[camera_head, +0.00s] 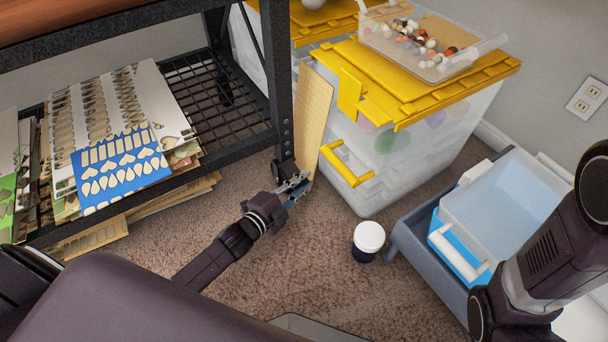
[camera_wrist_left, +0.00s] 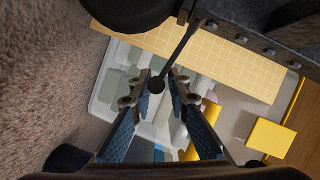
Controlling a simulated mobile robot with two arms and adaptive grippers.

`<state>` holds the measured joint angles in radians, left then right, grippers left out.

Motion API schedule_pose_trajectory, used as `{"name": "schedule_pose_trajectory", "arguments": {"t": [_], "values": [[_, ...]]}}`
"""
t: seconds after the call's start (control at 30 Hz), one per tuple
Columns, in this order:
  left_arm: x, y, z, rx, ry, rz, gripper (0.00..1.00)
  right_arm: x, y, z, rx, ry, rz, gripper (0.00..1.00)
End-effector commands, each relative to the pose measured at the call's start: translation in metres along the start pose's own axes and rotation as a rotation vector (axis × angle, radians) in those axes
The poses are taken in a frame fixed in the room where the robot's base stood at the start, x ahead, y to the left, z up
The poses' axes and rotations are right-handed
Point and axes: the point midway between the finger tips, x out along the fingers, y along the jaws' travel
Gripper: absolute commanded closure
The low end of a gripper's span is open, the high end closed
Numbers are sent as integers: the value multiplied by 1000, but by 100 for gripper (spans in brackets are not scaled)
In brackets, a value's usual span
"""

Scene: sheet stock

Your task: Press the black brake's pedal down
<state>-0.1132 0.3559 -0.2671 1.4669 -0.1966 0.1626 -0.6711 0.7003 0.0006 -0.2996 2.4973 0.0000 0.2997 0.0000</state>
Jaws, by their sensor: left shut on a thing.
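The black brake's pedal shows in the left wrist view as a thin black lever (camera_wrist_left: 183,46) with a round knob at its end. It slants from the foot of the black rack post, beside a dark caster wheel (camera_wrist_left: 135,12). My left gripper (camera_head: 298,188) is low over the carpet at the foot of the rack post. In the left wrist view its blue-padded fingers (camera_wrist_left: 156,92) stand on both sides of the pedal's knob, shut on it. In the head view the gripper hides the pedal. I cannot tell how far down the pedal is.
The black rack (camera_head: 281,75) holds stacked patterned sheets (camera_head: 105,100) on its wire shelf. A tan gridded board (camera_head: 312,115) leans beside the post. Clear bins with yellow lids (camera_head: 385,75), a white-lidded jar (camera_head: 368,238) and a blue-grey tub (camera_head: 408,238) stand to the right. My right arm crosses the right edge.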

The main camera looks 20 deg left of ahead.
Motion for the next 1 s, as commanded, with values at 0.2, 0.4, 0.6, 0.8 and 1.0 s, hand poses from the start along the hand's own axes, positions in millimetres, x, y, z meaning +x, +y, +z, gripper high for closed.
{"name": "schedule_pose_trajectory", "arguments": {"t": [0.2, 0.4, 0.6, 0.8, 1.0], "values": [[1, 15, 8, 82, -8, -25, 100, -11, -2, -7, 0, 5, 0, 70], [2, 16, 10, 123, -8, -41, 100, -14, -3, -8, 1, 6, 0, 70], [2, 15, 11, 134, -10, -45, 100, -14, -3, -8, 1, 5, 0, 70], [2, 14, 12, 134, -11, -46, 100, -14, -3, -8, 1, 5, 0, 70], [2, 14, 13, 135, -11, -47, 70, -14, -3, -7, 1, 3, 0, 70]]}}
